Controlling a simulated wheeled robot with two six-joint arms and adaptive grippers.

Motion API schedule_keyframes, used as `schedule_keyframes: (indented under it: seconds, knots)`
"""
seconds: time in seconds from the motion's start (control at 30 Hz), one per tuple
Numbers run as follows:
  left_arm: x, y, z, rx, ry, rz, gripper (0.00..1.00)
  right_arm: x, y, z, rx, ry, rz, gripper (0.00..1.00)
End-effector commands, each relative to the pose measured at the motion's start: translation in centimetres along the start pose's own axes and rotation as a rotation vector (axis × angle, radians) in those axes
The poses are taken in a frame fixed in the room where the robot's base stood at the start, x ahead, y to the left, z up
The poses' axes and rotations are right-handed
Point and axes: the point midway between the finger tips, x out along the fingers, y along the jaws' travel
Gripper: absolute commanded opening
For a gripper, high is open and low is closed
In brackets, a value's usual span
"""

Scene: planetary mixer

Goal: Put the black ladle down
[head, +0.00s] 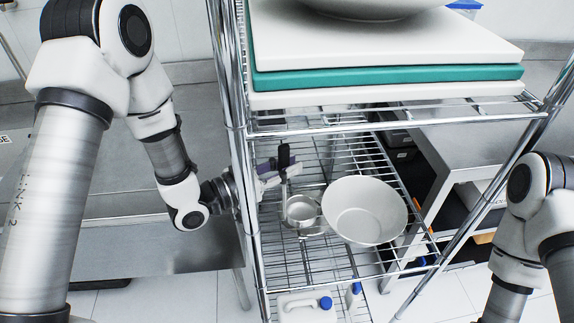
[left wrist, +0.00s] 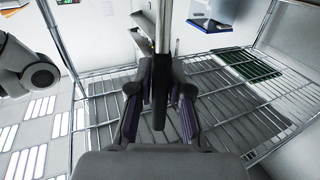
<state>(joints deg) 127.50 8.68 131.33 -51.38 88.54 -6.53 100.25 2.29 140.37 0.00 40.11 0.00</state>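The black ladle has a black handle (head: 284,155), a thin shaft and what looks like a round metal bowl (head: 302,211). It stands upright over the wire shelf; I cannot tell whether the bowl touches the shelf. My left gripper (head: 270,176) reaches in from the left, around the handle. In the left wrist view my left gripper (left wrist: 160,88) has a finger on each side of the black handle (left wrist: 159,112) and looks shut on it. A metal shaft runs upward from the handle there. The right gripper is out of view; only my right arm shows.
A white bowl (head: 365,210) sits right beside the ladle on the wire shelf. Chrome rack posts (head: 232,130) stand close to my left wrist. White and teal boards (head: 390,75) lie on the shelf above. White jugs (head: 305,305) stand below.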

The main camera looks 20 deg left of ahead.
Motion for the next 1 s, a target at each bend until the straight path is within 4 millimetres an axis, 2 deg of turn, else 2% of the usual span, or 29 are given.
schedule_keyframes:
  seconds: [0.37,0.47,0.7,1.0]
  knots:
    - [0.0,0.0,-0.4,0.0,0.0,0.0,0.39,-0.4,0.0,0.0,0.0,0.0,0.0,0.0]
    - [-0.8,-0.1,-0.2,-0.001,0.001,-0.004,0.39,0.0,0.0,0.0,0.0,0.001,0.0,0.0]
    - [-5.2,-0.1,-0.2,-0.006,0.007,-0.007,0.39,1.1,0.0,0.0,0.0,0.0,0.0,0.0]
    - [-10.0,-0.1,-0.5,-0.005,0.007,-0.005,0.39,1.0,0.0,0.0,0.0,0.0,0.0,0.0]
